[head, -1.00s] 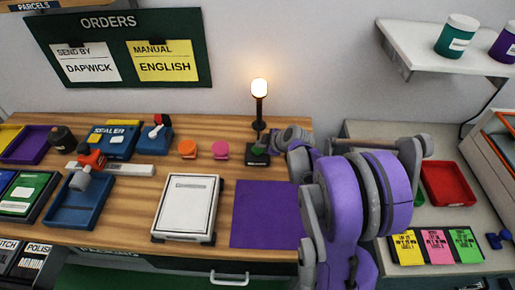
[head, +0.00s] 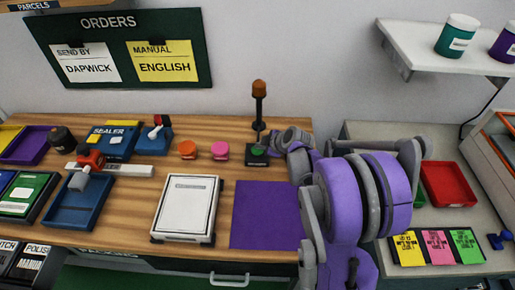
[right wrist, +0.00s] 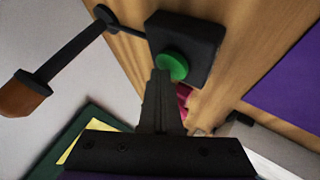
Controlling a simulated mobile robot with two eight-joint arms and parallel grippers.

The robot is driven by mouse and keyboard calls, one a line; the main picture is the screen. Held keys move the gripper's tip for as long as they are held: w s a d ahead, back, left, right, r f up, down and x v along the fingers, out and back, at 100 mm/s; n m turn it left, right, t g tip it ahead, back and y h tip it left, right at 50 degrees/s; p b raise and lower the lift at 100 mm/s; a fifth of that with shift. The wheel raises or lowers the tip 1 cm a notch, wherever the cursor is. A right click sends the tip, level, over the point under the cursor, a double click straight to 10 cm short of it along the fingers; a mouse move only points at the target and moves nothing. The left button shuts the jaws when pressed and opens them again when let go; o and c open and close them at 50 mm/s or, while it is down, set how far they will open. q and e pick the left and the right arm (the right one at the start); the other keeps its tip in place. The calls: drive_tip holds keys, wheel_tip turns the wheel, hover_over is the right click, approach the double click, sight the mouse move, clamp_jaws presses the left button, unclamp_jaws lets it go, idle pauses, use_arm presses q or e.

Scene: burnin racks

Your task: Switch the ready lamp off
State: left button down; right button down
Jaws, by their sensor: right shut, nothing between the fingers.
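The ready lamp (head: 259,89) stands on a dark post at the back of the wooden bench, its orange-brown cap unlit. It also shows at the left of the right wrist view (right wrist: 24,95). A dark box with a green button (head: 257,152) sits at the lamp's foot. In the right wrist view the green button (right wrist: 172,65) is at the tips of my right gripper (right wrist: 163,75), which is shut and empty. I cannot tell whether the tips touch it. In the head view my right arm hides most of that gripper. My left gripper is not in view.
A purple mat (head: 266,214) and a white case (head: 186,209) lie in front on the bench. An orange puck (head: 187,149) and a pink puck (head: 220,150) sit left of the button box. A red tray (head: 449,184) is on the right counter.

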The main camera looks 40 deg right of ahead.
sight(260, 151)
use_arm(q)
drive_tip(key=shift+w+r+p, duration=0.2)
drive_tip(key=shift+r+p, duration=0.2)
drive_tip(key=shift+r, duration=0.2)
use_arm(e)
drive_tip(key=shift+r, duration=0.8)
